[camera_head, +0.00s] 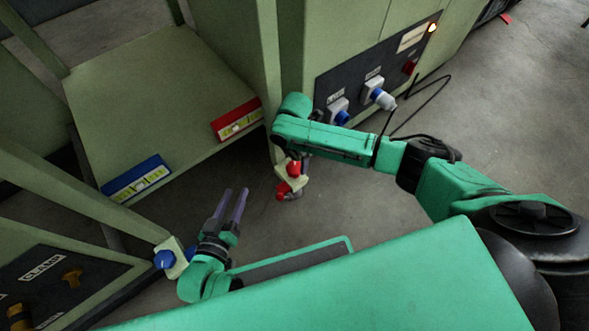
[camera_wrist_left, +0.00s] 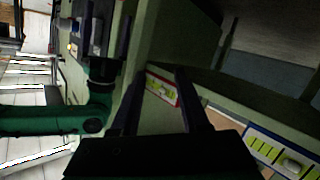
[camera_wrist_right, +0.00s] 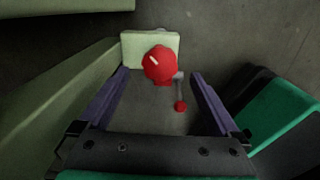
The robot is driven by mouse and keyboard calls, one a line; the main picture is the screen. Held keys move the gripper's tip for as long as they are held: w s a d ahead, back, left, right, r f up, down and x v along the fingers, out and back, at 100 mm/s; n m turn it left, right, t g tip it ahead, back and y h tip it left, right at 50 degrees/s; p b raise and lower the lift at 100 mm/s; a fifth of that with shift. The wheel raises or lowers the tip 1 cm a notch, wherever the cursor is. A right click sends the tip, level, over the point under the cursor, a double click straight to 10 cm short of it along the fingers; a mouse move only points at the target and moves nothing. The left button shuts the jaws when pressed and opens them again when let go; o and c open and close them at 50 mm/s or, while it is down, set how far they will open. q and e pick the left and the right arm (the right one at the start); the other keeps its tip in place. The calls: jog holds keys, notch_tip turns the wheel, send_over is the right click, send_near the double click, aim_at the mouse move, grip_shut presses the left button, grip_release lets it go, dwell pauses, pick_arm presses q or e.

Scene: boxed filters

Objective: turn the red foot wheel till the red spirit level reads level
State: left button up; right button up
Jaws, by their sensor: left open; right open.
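The red foot wheel (camera_wrist_right: 160,63), with a white mark on its face, is on a pale green bracket (camera_wrist_right: 131,50) in the right wrist view. It shows small in the head view (camera_head: 294,168). My right gripper (camera_wrist_right: 160,75) is open, its fingers either side of the wheel in the picture; contact cannot be told. The red spirit level (camera_head: 235,114) lies at the shelf's right front edge, also in the left wrist view (camera_wrist_left: 154,81); its bubble is too small to read surely. My left gripper (camera_head: 236,191) is open and empty, below the shelf front in the picture.
A smaller red knob (camera_wrist_right: 180,106) on a grey rod is beside the wheel. A blue spirit level (camera_head: 136,180) lies at the shelf's left front, with a blue wheel (camera_head: 164,259) below. A dark socket panel (camera_head: 338,83) with plugs and cable is behind my right arm.

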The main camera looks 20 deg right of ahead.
aim_at(295, 167)
notch_tip(295, 167, down, 3)
jog(key=shift+r+b, duration=0.2)
jog(key=shift+b, duration=0.55)
notch_tip(295, 167, down, 2)
jog(key=shift+f+b, duration=0.25)
jog(key=shift+b, duration=0.45)
pick_arm(q)
jog(key=w+a+r+t+h, duration=0.1)
jog(key=w+r+t, duration=0.2)
jog(key=r, duration=0.7)
jog(key=w+r+m+t, duration=0.1)
jog(key=w+r+t, duration=0.2)
jog(key=r, duration=0.7)
jog(key=w+a+r+t+h, duration=0.1)
jog(key=r+t, duration=0.3)
jog(key=r, duration=0.6)
jog(key=shift+w+a+m+h, duration=0.3)
jog(key=shift+w+a+m, duration=0.1)
jog(key=shift+w, duration=0.5)
pick_arm(e)
jog(key=c, duration=1.4)
